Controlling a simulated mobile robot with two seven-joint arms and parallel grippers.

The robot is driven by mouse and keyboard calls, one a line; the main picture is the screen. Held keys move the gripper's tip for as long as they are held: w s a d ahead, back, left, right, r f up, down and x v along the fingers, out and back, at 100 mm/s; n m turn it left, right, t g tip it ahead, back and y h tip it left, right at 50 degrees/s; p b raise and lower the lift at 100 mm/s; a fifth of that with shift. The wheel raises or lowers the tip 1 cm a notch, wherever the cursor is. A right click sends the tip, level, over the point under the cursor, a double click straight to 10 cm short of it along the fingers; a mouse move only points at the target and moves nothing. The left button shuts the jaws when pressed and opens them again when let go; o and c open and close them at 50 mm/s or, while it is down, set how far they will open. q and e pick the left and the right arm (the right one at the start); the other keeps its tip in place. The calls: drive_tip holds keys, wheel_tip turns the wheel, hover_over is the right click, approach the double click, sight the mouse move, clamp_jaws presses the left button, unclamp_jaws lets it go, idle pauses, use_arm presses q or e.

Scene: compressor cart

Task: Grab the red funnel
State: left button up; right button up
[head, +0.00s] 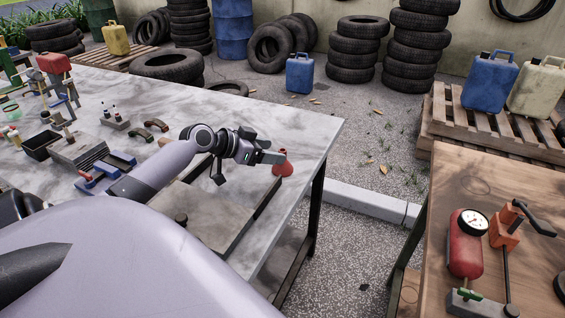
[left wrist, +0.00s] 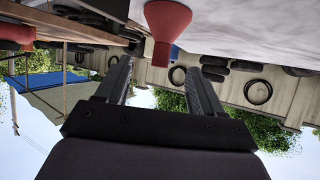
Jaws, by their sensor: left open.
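The red funnel (head: 283,163) stands near the right edge of the grey marble-topped table (head: 318,135), its narrow end up. My left gripper (head: 274,157) is beside it in the head view, its fingers pointing at the funnel. In the left wrist view, which is upside down, the funnel (left wrist: 164,28) shows with its spout lying ahead between the two open fingers (left wrist: 158,75). The gap between the fingers is empty. I cannot tell from the views whether a finger touches the funnel. My right gripper is not in view.
A flat plate (head: 215,222) lies on the table below my left arm. Blue-based tools (head: 105,168) and a dark bin (head: 42,145) stand to the left. A wooden table (head: 455,185) at right holds a red gauge cylinder (head: 464,250). Open floor lies between the tables.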

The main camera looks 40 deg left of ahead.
sight(279, 151)
use_arm(q)
drive_tip(key=shift+x, duration=1.7)
drive_tip(key=c, duration=1.1)
drive_tip(key=shift+r, duration=0.1)
